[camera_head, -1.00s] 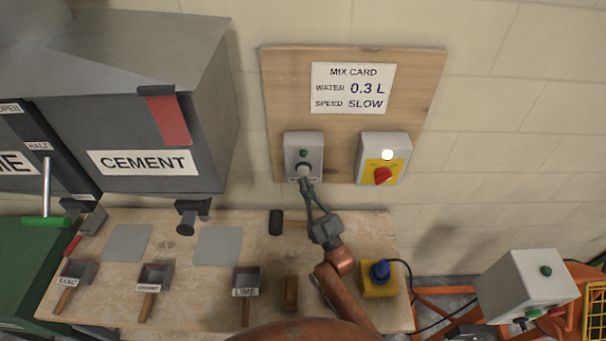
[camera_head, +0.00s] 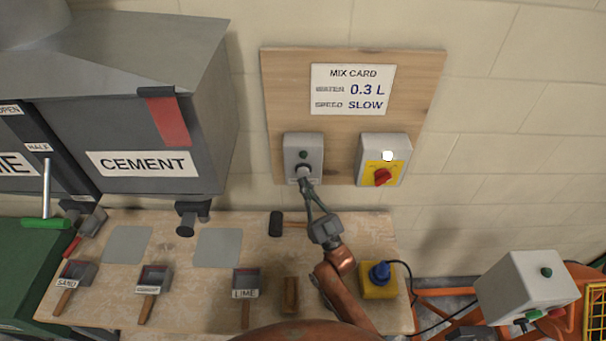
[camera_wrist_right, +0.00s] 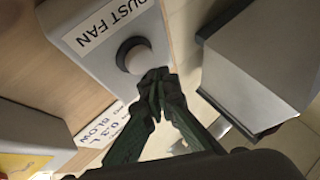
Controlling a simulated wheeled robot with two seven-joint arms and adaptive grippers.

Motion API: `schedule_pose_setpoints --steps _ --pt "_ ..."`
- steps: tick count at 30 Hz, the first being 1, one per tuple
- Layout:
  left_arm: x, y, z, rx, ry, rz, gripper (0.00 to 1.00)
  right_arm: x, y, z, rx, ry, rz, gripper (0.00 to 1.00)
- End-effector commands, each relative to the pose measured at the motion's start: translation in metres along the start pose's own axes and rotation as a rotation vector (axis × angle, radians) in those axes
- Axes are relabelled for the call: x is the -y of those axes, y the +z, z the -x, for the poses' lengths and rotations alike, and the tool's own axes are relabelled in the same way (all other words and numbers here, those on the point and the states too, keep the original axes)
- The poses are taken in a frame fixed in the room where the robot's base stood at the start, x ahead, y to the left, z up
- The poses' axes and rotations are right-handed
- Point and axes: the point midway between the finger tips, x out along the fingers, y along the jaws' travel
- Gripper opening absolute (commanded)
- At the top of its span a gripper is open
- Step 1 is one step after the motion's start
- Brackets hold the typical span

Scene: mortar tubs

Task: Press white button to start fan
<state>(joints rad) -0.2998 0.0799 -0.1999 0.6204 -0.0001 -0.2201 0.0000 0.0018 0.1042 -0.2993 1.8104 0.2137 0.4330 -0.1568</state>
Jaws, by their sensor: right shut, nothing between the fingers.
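The white button (camera_head: 303,170) sits on the lower front of a grey fan box (camera_head: 291,149) on the wooden board. A small dark green lamp (camera_head: 303,154) is above it. In the right wrist view the round white button (camera_wrist_right: 138,60) stands in a dark collar beside a "DUST FAN" label (camera_wrist_right: 103,22). My right gripper (camera_head: 304,182) is shut and empty, with its tips right at the button's lower edge; the tips also show close beside it in the wrist view (camera_wrist_right: 156,84). I cannot tell whether they touch. My left gripper is not in view.
Right of the fan box, another box (camera_head: 402,142) carries a lit white lamp and a red knob (camera_head: 382,176). A mix card (camera_head: 352,88) hangs above. The bench (camera_head: 215,305) below holds scoops, a hammer (camera_head: 276,222) and a yellow box with a blue button (camera_head: 379,272).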

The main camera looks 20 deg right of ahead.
Motion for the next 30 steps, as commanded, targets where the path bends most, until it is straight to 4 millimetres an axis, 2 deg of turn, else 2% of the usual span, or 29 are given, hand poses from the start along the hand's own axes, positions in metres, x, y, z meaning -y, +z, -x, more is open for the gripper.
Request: schedule_pose_setpoints --steps 30 --pt "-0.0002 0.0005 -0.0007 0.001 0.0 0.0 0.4 -0.0046 0.0042 -0.0057 0.0 0.0 0.0 0.0"
